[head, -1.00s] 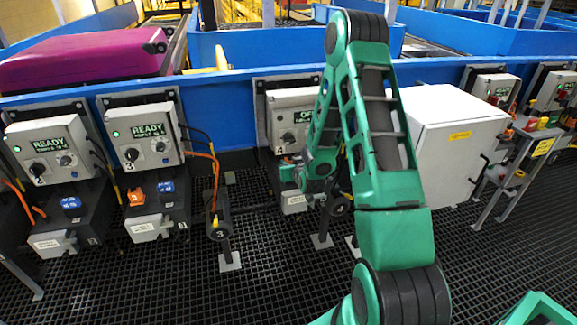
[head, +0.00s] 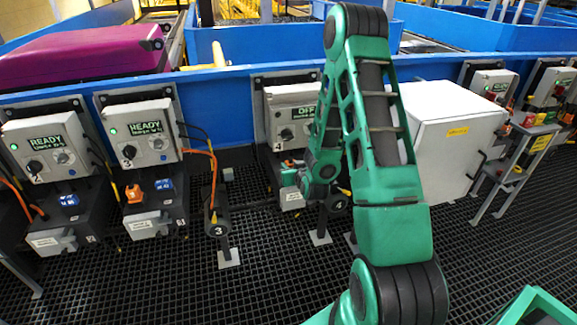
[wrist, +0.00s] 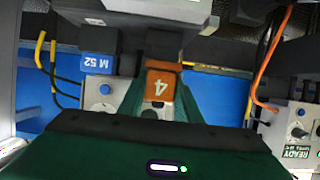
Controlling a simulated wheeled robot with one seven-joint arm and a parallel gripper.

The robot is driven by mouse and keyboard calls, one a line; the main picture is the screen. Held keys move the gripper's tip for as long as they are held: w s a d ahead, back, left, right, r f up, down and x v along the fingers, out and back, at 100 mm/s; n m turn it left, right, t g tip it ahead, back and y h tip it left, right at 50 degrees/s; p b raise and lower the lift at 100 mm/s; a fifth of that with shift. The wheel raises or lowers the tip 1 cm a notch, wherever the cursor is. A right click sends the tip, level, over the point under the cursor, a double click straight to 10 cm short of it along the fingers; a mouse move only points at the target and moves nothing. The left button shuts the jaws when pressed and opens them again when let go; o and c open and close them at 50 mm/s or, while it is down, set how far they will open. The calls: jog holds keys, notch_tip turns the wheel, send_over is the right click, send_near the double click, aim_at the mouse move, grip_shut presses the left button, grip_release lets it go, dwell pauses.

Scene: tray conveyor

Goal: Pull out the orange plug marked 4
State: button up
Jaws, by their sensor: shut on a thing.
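The orange plug marked 4 (wrist: 160,88) shows upside down in the wrist view, between the two green fingers of my gripper (wrist: 160,103). The fingers are shut on its sides. Its far end meets a dark grey part; I cannot tell how deep it sits in the socket. A little orange of the plug (head: 290,163) shows there; my arm hides much of the station.
A blue plug marked M 52 (wrist: 98,66) sits beside the orange one. Station 3 (head: 138,135) and station 2 (head: 45,145), both reading READY, stand to the left. A white cabinet (head: 445,140) stands right of my arm. Black grating covers the floor.

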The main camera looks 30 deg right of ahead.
jog(key=s, duration=0.1)
jog(key=s+a, duration=0.1)
jog(key=s, duration=0.3)
jog(key=shift+s+a, duration=0.2)
jog(key=shift+a, duration=0.15)
dwell(0.4)
jog(key=shift+a+r, duration=0.1)
